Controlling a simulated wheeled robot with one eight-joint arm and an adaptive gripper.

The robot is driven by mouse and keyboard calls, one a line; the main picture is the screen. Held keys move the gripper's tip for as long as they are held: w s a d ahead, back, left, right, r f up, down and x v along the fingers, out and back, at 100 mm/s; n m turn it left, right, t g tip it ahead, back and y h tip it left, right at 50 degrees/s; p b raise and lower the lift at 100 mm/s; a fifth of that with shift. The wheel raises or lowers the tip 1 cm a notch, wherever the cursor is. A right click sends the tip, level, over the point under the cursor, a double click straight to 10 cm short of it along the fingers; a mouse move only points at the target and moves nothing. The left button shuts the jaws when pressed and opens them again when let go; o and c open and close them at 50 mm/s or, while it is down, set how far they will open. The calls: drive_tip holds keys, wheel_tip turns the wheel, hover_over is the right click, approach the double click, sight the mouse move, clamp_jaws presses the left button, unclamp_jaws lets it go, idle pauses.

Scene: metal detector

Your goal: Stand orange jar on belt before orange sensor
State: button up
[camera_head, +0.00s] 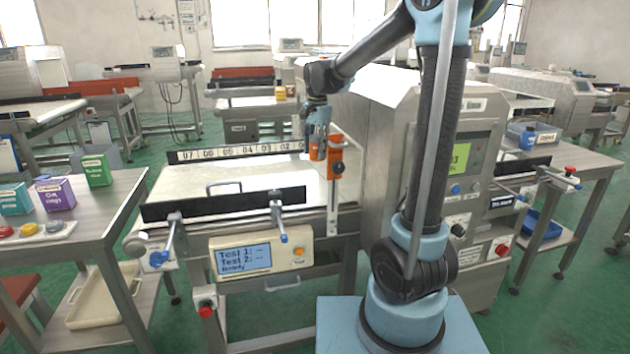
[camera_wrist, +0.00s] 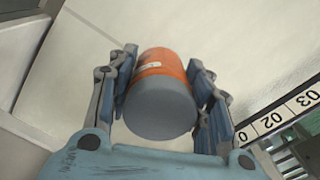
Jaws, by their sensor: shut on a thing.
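The orange jar (camera_wrist: 165,85) is between the fingers of my gripper (camera_wrist: 162,62) in the wrist view. Its grey end faces the camera, and its orange side has a small white label. In the head view the jar (camera_head: 317,153) shows as a small orange patch under my gripper (camera_head: 318,142), which is shut on it. The orange sensor (camera_head: 337,158) is on a post at the near side of the belt (camera_head: 215,182), just right of the jar in the picture. The jar's underside is hidden, and I cannot tell whether it touches the belt.
A numbered strip (camera_head: 225,153) runs along the belt's far side, and a black rail (camera_head: 225,204) along its near side. The detector housing (camera_head: 385,125) stands close to the right. A display box (camera_head: 260,254) reads "Ready". The belt's left part is clear.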

sight(314, 138)
drive_tip(key=shift+a+f, duration=0.15)
drive_tip(key=shift+f, duration=4.5)
drive_tip(key=o, duration=1.1)
drive_tip(key=shift+o, duration=0.2)
wheel_tip(314, 138, up, 12)
drive_tip(key=shift+s+r, duration=0.1)
drive_tip(key=shift+s, duration=0.05)
